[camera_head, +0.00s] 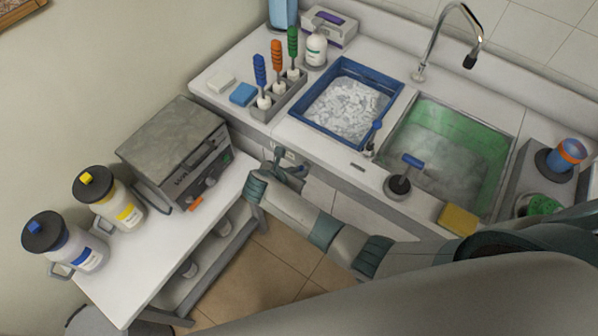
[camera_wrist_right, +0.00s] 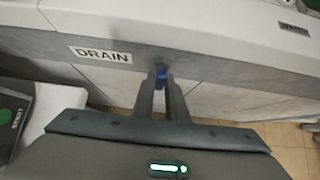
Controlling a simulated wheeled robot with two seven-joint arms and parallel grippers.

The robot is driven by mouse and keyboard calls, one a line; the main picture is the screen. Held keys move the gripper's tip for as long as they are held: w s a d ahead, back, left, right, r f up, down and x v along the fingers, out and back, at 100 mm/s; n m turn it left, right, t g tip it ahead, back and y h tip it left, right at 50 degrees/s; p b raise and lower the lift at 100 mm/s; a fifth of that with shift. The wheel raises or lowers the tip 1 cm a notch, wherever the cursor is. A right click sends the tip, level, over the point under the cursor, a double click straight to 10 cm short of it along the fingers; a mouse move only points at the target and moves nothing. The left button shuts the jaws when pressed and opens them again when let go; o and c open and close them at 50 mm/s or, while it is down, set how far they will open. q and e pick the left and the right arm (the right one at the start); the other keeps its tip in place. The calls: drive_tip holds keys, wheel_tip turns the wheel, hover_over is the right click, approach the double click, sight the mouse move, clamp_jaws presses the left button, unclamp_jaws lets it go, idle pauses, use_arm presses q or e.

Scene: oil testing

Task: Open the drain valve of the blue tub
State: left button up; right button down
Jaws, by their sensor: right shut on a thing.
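The blue tub (camera_head: 309,103) is set in the white counter and holds what looks like crushed ice. A small blue valve handle (camera_wrist_right: 161,77) sticks out of the grey counter front, just right of a DRAIN label (camera_wrist_right: 101,54) in the right wrist view. My right gripper (camera_wrist_right: 162,84) is shut on this handle, its two fingers on either side of it. In the head view my right gripper (camera_head: 287,168) is at the counter's front face, below the tub, and hides most of the valve. My left gripper is not in view.
A green-lined sink (camera_head: 490,172) with a faucet (camera_head: 432,42) lies right of the tub. A rack (camera_head: 283,98) with several coloured-handled tools stands left of it. A side table (camera_head: 140,262) holds a grey machine (camera_head: 175,140) and two lidded containers.

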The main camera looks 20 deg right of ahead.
drive_tip(key=c, duration=1.8)
unclamp_jaws()
drive_tip(key=shift+o, duration=0.2)
drive_tip(key=shift+a+r, duration=0.1)
drive_tip(key=b+v, duration=0.3)
drive_tip(key=v, duration=1.4)
drive_tip(key=shift+b, duration=0.3)
drive_tip(key=shift+s, duration=0.1)
